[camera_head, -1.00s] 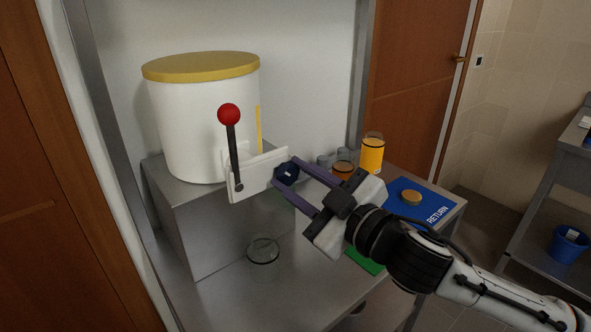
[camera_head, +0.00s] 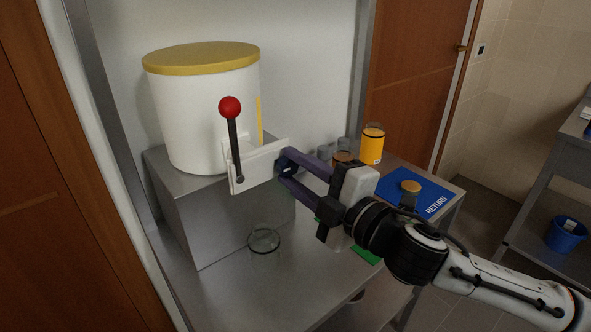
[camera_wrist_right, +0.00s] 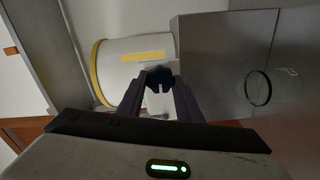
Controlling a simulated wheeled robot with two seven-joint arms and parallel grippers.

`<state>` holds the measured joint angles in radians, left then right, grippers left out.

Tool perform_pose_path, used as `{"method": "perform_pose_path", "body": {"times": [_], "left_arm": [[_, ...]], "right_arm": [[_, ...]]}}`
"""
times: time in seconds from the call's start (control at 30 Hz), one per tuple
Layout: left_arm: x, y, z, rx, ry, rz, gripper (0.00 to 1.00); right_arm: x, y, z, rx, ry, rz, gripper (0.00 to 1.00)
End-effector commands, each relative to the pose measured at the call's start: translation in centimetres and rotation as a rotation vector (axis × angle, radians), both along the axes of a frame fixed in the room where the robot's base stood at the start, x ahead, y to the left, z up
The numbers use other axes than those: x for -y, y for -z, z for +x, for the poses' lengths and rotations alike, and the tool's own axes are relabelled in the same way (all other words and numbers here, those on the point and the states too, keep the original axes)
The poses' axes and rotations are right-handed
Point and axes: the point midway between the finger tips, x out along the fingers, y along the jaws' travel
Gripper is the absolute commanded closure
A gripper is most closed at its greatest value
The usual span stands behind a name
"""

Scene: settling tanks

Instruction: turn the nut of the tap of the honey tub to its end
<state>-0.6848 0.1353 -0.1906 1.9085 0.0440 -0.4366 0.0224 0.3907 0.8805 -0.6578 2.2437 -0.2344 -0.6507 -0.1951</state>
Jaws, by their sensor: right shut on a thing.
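The honey tub (camera_head: 205,115) is white with a yellow lid and stands on a grey metal block. It also shows in the right wrist view (camera_wrist_right: 121,72). Its tap has a white body (camera_head: 258,168) and a dark lever (camera_head: 234,150) with a red ball, standing nearly upright. The dark nut (camera_head: 285,165) is at the right end of the tap body. My right gripper (camera_head: 284,166) is shut on the nut, and its fingers hide part of it. In the right wrist view the nut (camera_wrist_right: 159,78) sits between the fingertips. My left gripper is not in view.
A glass dish (camera_head: 264,241) stands on the metal table below the tap. An orange-filled jar (camera_head: 371,146) and empty glasses stand at the back right. A blue RETURN mat (camera_head: 405,192) holds a yellow lid (camera_head: 411,186). A green mat (camera_head: 367,255) lies partly under my right arm.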

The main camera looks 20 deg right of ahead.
Motion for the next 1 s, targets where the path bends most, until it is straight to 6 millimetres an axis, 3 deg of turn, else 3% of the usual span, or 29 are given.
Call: {"method": "perform_pose_path", "body": {"times": [0.6, 0.63, 0.73, 1.0], "left_arm": [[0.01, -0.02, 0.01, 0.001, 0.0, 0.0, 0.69], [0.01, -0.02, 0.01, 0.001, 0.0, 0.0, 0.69], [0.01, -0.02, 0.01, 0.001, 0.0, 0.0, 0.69], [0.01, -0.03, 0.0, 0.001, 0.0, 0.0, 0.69]], "right_arm": [[0.04, -0.05, 0.04, 0.017, 0.001, -0.044, 0.9], [0.04, -0.05, 0.04, 0.017, 0.001, -0.044, 0.66], [0.04, -0.05, 0.04, 0.016, 0.001, -0.043, 0.49], [0.02, -0.03, 0.01, 0.016, 0.0, -0.041, 0.49]]}}
